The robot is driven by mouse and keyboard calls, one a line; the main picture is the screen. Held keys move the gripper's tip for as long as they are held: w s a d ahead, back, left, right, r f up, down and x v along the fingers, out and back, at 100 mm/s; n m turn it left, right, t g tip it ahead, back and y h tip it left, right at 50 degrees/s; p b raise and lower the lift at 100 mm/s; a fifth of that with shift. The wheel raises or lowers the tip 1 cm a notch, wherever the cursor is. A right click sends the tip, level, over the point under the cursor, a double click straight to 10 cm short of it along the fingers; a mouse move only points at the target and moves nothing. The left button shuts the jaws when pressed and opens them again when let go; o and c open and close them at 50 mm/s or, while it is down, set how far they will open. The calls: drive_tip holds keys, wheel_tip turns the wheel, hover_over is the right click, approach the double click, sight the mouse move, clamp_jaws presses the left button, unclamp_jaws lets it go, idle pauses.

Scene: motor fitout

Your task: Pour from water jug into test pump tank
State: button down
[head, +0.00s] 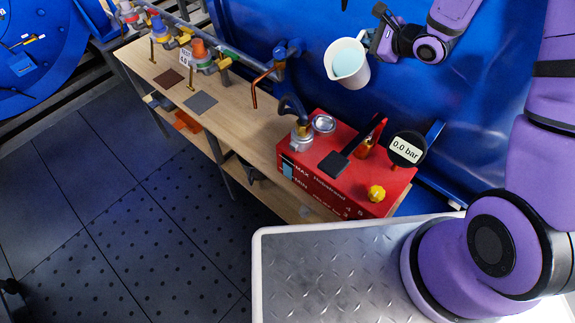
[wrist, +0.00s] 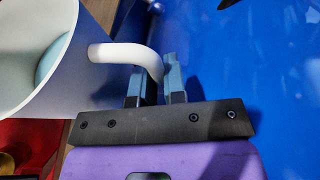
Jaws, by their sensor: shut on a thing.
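The white water jug (head: 347,63) is in the air above the back edge of the bench, with pale blue water visible inside. My gripper (head: 374,43) is shut on the jug's handle, to the right of the jug. In the wrist view the handle (wrist: 125,54) passes between the fingers (wrist: 154,82), and the jug's wall (wrist: 85,85) is at the left. The jug looks slightly tilted towards the head camera. The red test pump tank (head: 318,167) sits on the bench below the jug, with a round metal-rimmed opening (head: 324,123) on its top.
A gauge reading 0.0 bar (head: 407,149), a black lever (head: 355,148) and a yellow knob (head: 376,192) are on the pump. A copper pipe (head: 262,80) stands left of the jug. Valves (head: 200,55) line the bench (head: 235,115). A blue wall (head: 470,110) is close behind.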

drive_tip(key=shift+r, duration=0.15)
drive_tip(key=shift+a+r, duration=0.1)
drive_tip(key=shift+r, duration=0.1)
idle(0.3)
drive_tip(key=shift+r+t, duration=0.1)
drive_tip(key=shift+t, duration=0.2)
drive_tip(key=shift+s+r+n, duration=0.1)
drive_tip(key=shift+r+n, duration=0.15)
drive_tip(key=shift+n, duration=0.15)
drive_tip(key=shift+a+r+h, duration=0.1)
drive_tip(key=shift+h, duration=0.2)
drive_tip(key=shift+s+r, duration=0.1)
drive_tip(key=shift+r, duration=0.1)
idle(0.3)
idle(0.5)
drive_tip(key=shift+s+a+r+n, duration=0.1)
drive_tip(key=shift+a+r+n, duration=0.05)
drive_tip(key=shift+r+n, duration=0.15)
drive_tip(key=shift+r, duration=0.1)
idle(0.4)
